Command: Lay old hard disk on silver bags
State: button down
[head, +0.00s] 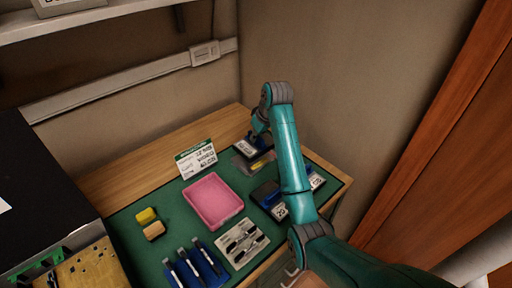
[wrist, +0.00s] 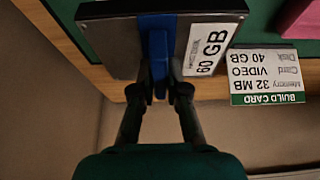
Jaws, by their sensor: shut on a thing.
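My gripper (wrist: 160,92) is shut on a blue grip strip of a dark hard disk (wrist: 120,40) with a white label reading 60 GB. In the head view the disk (head: 251,149) is at the far right of the green mat, under my wrist. I cannot tell whether it touches anything beneath. Grey, silvery flat bags (head: 241,163) lie just in front of it, partly hidden, with a yellow-handled item on them.
A build card (head: 196,160) reading Disk 40 GB stands at the back; it also shows in the wrist view (wrist: 266,72). A pink tray (head: 213,200) is mid-mat. Yellow and tan blocks (head: 150,222), blue tool stands (head: 197,266) and a white tool tray (head: 242,243) lie nearby. A wall is behind.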

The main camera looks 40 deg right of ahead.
aim_at(260, 138)
jog(key=shift+f, duration=2.4)
jog(key=c, duration=1.2)
grip_release()
jog(key=shift+f, duration=0.15)
jog(key=v, duration=0.7)
jog(key=shift+s+r, duration=0.15)
jog(key=shift+r, duration=0.2)
